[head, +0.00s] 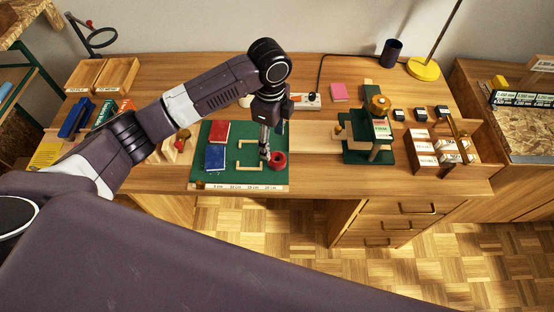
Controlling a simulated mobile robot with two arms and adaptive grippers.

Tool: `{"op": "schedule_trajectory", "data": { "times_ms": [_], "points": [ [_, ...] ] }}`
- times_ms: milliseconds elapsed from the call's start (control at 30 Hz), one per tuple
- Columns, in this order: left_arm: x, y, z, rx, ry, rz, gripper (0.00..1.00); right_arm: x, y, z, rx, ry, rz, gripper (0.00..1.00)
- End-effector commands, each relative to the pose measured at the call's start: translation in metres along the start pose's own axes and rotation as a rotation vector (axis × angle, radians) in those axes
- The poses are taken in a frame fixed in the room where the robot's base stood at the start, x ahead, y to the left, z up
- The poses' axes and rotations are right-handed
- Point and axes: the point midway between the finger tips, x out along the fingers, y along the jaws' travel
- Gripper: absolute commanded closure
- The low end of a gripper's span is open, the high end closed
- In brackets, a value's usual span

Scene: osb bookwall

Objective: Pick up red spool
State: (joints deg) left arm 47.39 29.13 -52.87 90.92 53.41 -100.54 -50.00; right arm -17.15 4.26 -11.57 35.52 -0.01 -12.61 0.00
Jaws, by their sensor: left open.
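The red spool (277,161) lies on the right part of the green mat (232,178), near the mat's front right corner. My left gripper (265,152) points down over the mat, just left of the spool and close to it. It is open and holds nothing that I can see. Whether a finger touches the spool is too small to tell. My right gripper is not in view.
A red book (219,132) and a blue book (215,158) lie on the mat. A green press (372,140) with a brass knob stands to the right, beside a compartment box (424,155). Bare wooden desk (314,160) separates mat and press.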

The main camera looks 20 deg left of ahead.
Motion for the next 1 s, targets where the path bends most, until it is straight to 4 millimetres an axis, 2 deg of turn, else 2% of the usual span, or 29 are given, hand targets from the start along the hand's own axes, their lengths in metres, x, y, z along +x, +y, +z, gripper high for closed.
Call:
{"op": "schedule_trajectory", "data": {
  "times_ms": [167,533,700,933,1000],
  "points": [
    [0.006,-0.003,0.006,0.010,-0.010,0.009,0.42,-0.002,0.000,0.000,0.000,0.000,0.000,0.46],
    [0.052,0.003,-0.004,0.011,-0.009,0.009,0.42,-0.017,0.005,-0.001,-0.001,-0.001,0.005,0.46],
    [0.072,0.001,-0.003,0.009,-0.009,0.005,0.42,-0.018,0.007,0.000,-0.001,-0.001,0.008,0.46],
    [0.074,0.001,-0.003,0.010,-0.009,0.003,0.42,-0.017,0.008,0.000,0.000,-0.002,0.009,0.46],
    [0.074,0.001,-0.003,0.010,-0.009,0.003,0.48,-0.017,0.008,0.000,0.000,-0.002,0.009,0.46]
  ]
}}
